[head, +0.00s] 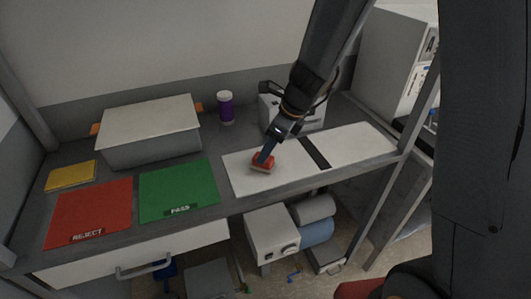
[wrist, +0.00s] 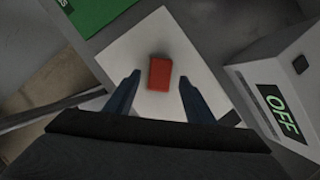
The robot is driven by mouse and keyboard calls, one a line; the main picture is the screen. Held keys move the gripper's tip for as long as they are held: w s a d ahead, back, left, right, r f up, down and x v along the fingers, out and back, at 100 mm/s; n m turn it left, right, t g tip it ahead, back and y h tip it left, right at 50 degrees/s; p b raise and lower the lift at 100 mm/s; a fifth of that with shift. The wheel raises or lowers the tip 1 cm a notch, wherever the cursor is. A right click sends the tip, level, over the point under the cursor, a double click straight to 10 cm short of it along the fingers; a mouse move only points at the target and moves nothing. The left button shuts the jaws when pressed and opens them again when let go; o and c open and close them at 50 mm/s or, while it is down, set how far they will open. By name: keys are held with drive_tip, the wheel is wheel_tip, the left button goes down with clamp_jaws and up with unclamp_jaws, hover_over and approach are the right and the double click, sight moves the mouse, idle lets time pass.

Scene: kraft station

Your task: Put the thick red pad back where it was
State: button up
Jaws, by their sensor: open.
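The thick red pad (head: 262,162) lies on the left part of a white panel (head: 240,181) on the grey bench. In the head view a tan layer shows at its lower edge. My gripper (head: 266,153) is right over the pad, pointing down. In the wrist view the red pad (wrist: 160,74) sits between and a little beyond the two blue fingertips (wrist: 158,82). The fingers are open and apart from the pad on both sides. Whether they touch the panel cannot be told.
A green PASS mat (head: 178,190) and a red REJECT mat (head: 90,212) lie left of the panel. A grey box (head: 150,130), a purple bottle (head: 225,107) and a yellow pad (head: 71,175) stand or lie behind. A grey device with an OFF display (wrist: 277,110) is close beside my gripper.

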drive_tip(key=v, duration=0.9)
drive_tip(key=s+d+f+n+h, duration=0.2)
drive_tip(key=s+d+n, duration=0.3)
drive_tip(key=n, duration=0.7)
drive_tip(key=s+d+f+n+h, duration=0.2)
drive_tip(key=s+d+n, duration=0.3)
drive_tip(key=n, duration=0.6)
drive_tip(key=s, duration=0.2)
drive_tip(key=shift+s+n, duration=0.35)
drive_tip(key=shift+n, duration=0.05)
